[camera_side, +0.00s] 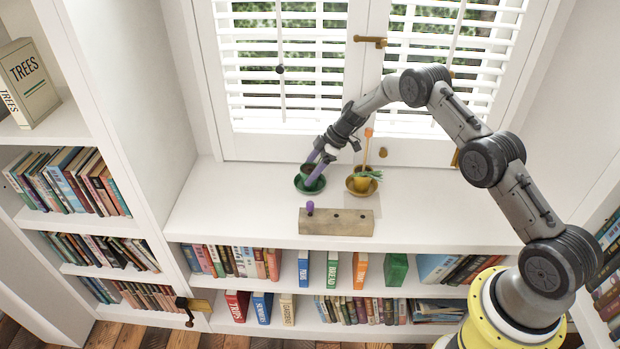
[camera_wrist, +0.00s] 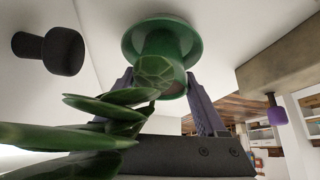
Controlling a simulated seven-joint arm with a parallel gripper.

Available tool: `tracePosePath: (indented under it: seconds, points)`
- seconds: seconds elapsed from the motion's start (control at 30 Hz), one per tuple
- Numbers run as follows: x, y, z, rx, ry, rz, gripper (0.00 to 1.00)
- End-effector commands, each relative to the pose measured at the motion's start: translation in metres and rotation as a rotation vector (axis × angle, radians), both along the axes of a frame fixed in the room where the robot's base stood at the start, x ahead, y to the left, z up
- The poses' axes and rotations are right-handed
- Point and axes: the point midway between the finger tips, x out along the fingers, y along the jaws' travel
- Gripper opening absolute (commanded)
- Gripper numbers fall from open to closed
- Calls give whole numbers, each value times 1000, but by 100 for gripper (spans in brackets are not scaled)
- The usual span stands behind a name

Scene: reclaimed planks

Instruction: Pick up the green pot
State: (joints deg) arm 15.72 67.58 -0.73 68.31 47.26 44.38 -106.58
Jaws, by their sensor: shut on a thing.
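The green pot (camera_side: 307,170) is on the left of the white sill, at a green saucer (camera_side: 299,187). My gripper (camera_side: 316,172), with purple fingers, reaches down to it from the upper right and is shut on it. In the wrist view the green pot (camera_wrist: 163,48) is between my two fingers (camera_wrist: 163,88), with the wide green saucer (camera_wrist: 130,40) beyond it. Thick green leaves (camera_wrist: 105,108) cover part of the lower left and overlap the pot. I cannot tell whether the pot is clear of the saucer.
A yellow-brown pot (camera_side: 361,184) with a green plant and an upright orange-tipped tool (camera_side: 367,148) stands close to the right. A wooden block (camera_side: 340,222) with a purple peg (camera_side: 310,206) lies in front. The window is behind. The sill's right side is clear.

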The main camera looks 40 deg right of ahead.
Motion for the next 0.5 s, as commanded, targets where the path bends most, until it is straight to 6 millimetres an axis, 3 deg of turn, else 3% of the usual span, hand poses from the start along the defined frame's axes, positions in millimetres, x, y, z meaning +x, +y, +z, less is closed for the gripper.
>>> tracePosePath:
  seconds: [0.1,0.33,0.5]
  points:
    - [1,0,1,0,-2,0,0]
    - [1,0,3,0,-2,0,0]
    - [2,0,23,-1,-7,0,0]
